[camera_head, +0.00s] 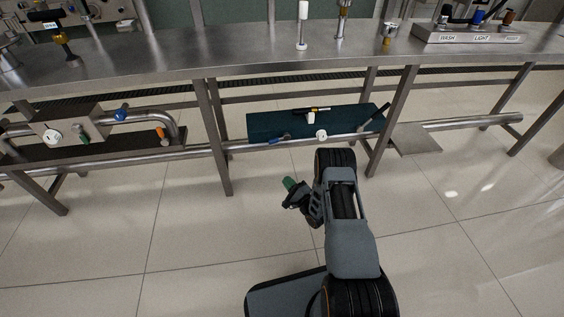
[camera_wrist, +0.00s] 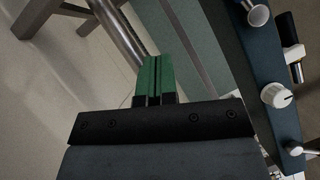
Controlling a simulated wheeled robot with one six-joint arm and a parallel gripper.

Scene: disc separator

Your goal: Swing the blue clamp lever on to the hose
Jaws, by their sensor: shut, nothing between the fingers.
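My gripper (camera_head: 290,184) is low over the floor in front of the bench, short of the dark teal panel. In the wrist view its green fingers (camera_wrist: 155,80) are together with nothing between them. A blue-handled lever (camera_head: 280,138) sits at the front edge of the dark teal panel, beyond and above my gripper. Another blue handle (camera_head: 122,113) is on the pipework at the left. I cannot tell for certain which of these is the clamp lever. No hose can be made out clearly.
The dark teal panel (camera_head: 262,125) also bears a white knob (camera_head: 321,134), which shows in the wrist view (camera_wrist: 277,95) too. A bench leg (camera_head: 219,150) stands left of the panel. A steel pipe (camera_head: 470,124) runs low at the right. The tiled floor is clear.

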